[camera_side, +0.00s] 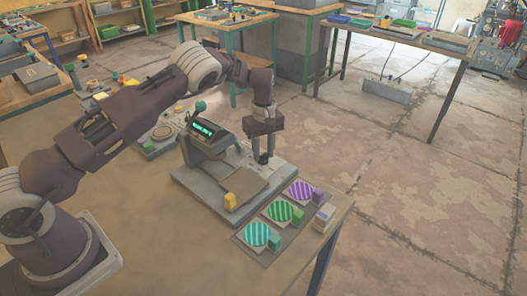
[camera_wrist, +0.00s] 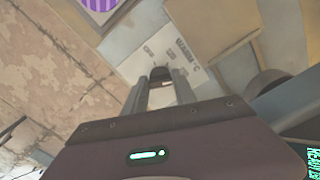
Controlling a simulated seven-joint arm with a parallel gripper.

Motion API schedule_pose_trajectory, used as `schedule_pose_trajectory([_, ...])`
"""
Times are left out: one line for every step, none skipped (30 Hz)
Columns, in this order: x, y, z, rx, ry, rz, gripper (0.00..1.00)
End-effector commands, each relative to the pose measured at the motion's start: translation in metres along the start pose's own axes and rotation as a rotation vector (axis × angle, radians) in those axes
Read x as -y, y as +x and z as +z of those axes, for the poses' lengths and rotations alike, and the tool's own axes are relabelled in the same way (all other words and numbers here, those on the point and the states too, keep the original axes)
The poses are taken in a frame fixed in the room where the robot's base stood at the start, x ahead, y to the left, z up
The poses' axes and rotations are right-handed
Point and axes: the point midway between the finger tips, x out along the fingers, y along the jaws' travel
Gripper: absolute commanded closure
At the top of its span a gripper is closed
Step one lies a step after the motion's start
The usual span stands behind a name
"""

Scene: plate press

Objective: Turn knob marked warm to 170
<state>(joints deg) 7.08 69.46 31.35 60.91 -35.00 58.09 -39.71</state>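The plate press (camera_side: 225,190) stands on the table with a lit display (camera_side: 202,129). In the wrist view, its pale panel carries the lettering WARM °C (camera_wrist: 187,54) with small scale marks beside it. A dark knob (camera_wrist: 161,74) sits on that panel under the lettering. My gripper (camera_side: 263,156) points down over the panel's right part. In the wrist view my gripper (camera_wrist: 161,80) has its two fingers apart, one on each side of the knob. I cannot tell whether they touch it. The knob's pointer and set value are not readable.
Striped discs in teal (camera_side: 257,234), green (camera_side: 280,211) and purple (camera_side: 300,190) lie with small blocks on a strip at the table's front right. A green-topped lever (camera_side: 200,106) rises behind the display.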

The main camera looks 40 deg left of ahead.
Motion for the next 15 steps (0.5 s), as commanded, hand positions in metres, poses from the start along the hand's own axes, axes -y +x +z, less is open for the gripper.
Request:
schedule_pose_trajectory([-0.0004, -0.0003, 0.0000, 0.000, 0.000, 0.001, 0.96])
schedule_pose_trajectory([-0.0004, -0.0003, 0.0000, 0.000, 0.000, 0.001, 1.00])
schedule_pose_trajectory([-0.0004, -0.0004, -0.0001, 0.000, 0.000, 0.002, 1.00])
schedule_pose_trajectory([-0.0005, -0.0004, -0.0001, 0.000, 0.000, 0.002, 1.00])
schedule_pose_trajectory([-0.0005, -0.0004, -0.0001, 0.000, 0.001, 0.002, 1.00])
schedule_pose_trajectory([-0.0005, -0.0005, -0.0001, 0.000, 0.003, 0.002, 1.00])
schedule_pose_trajectory([-0.0005, -0.0005, -0.0001, 0.000, 0.006, 0.002, 1.00])
schedule_pose_trajectory([-0.0005, -0.0005, -0.0001, 0.000, 0.010, 0.002, 1.00])
schedule_pose_trajectory([-0.0005, -0.0006, -0.0002, 0.000, 0.018, 0.002, 1.00])
schedule_pose_trajectory([-0.0005, -0.0006, -0.0002, 0.000, 0.025, 0.003, 1.00])
schedule_pose_trajectory([-0.0005, -0.0007, -0.0004, 0.000, 0.034, 0.003, 1.00])
schedule_pose_trajectory([-0.0003, -0.0007, -0.0005, 0.000, 0.051, 0.003, 1.00])
schedule_pose_trajectory([-0.0002, -0.0006, -0.0005, 0.000, 0.065, 0.002, 1.00])
schedule_pose_trajectory([-0.0003, -0.0006, -0.0003, 0.000, 0.081, 0.003, 1.00])
schedule_pose_trajectory([-0.0003, -0.0006, -0.0003, 0.000, 0.106, 0.003, 1.00])
